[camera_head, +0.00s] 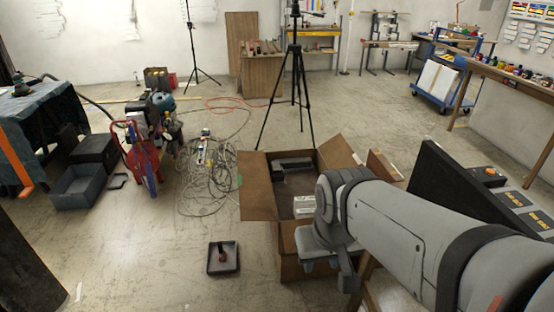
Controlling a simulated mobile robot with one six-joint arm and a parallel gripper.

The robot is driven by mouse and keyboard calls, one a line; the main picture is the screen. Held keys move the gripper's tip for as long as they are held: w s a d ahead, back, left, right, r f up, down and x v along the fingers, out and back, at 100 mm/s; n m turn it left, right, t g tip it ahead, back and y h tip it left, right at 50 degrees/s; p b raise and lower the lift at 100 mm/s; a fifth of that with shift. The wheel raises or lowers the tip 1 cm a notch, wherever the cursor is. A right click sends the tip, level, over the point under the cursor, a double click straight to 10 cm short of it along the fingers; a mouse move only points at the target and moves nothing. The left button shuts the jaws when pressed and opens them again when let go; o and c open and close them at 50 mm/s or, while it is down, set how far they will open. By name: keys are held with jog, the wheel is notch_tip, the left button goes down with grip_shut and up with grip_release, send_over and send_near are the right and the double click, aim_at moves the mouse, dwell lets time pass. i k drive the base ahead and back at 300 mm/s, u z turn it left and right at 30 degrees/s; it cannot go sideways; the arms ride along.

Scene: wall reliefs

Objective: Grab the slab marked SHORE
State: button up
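No slab with a readable SHORE marking shows. A pale block (304,206) with small dark marks, too small to read, lies in the open cardboard box (288,238) in front of my arm. Grey panels with orange marks (513,199) lie at the right edge, and their marks are also unreadable. My arm reaches in from the lower right, and its end is over the right part of the box. My gripper (320,264) is mostly hidden at the wrist. Its fingers are not clear, and I cannot tell if it holds anything.
A dark tray (223,259) with a small reddish-brown item is on the floor left of the box. A black tripod (297,85) stands behind the box. Tangled cables (208,178) and a red hand truck (148,160) are to the left.

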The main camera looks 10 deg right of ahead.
aim_at(300, 202)
jog(key=z, duration=0.05)
jog(key=i, duration=1.9)
jog(key=u, duration=0.1)
